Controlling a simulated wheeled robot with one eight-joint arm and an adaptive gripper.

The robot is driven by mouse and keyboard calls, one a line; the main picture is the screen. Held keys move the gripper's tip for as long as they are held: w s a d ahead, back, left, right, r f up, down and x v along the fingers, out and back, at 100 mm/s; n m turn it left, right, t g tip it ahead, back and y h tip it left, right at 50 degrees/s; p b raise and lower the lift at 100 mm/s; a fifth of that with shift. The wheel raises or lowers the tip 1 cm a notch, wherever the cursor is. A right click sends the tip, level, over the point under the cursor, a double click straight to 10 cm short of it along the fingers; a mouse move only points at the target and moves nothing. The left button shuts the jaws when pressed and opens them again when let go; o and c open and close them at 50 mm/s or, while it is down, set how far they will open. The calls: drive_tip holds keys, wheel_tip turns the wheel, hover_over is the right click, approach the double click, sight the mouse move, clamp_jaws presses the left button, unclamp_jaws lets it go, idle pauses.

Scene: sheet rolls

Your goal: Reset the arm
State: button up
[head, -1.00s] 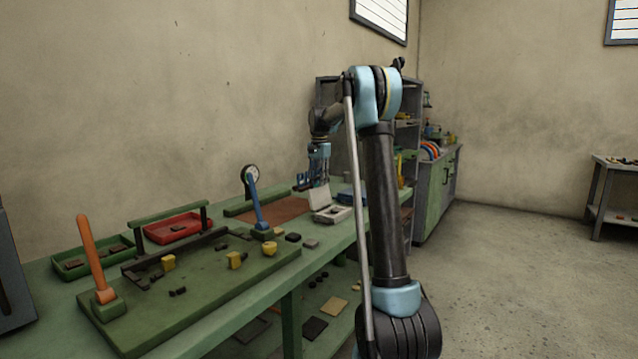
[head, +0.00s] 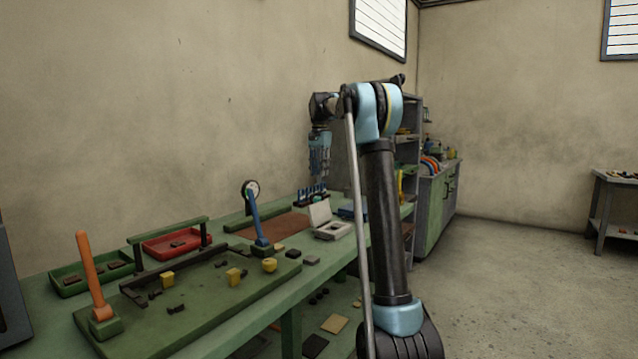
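My arm (head: 380,215) stands upright at the right side of the green workbench, with its elbow high and its forearm reaching away toward the wall. My gripper (head: 319,172) hangs down from the forearm, above the far part of the bench. It is small in the head view, and its fingers cannot be made out well enough to tell open from shut. No held object can be made out.
Below and beside the gripper are a small rack of blue-handled items (head: 311,195), an open pale box (head: 327,222) and a brown mat (head: 272,231). A blue lever (head: 256,218) and an orange lever (head: 92,270) stand nearer.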

drive_tip(key=shift+r, duration=0.5)
drive_tip(key=s+d+f+n+t, duration=0.1)
drive_tip(key=s+d+f+n, duration=0.2)
drive_tip(key=s, duration=1.1)
drive_tip(key=s+d+f+n, duration=0.1)
drive_tip(key=s+d+f, duration=0.25)
drive_tip(key=s, duration=1.05)
drive_tip(key=s+d+f+n, duration=0.2)
drive_tip(key=s+f, duration=1)
drive_tip(key=s, duration=0.1)
drive_tip(key=s+d+f+n+t, duration=0.1)
drive_tip(key=s+d+f, duration=0.1)
drive_tip(key=s+f, duration=1)
drive_tip(key=shift+s+f+n, duration=0.3)
drive_tip(key=shift+s+n, duration=0.1)
drive_tip(key=shift+s, duration=0.45)
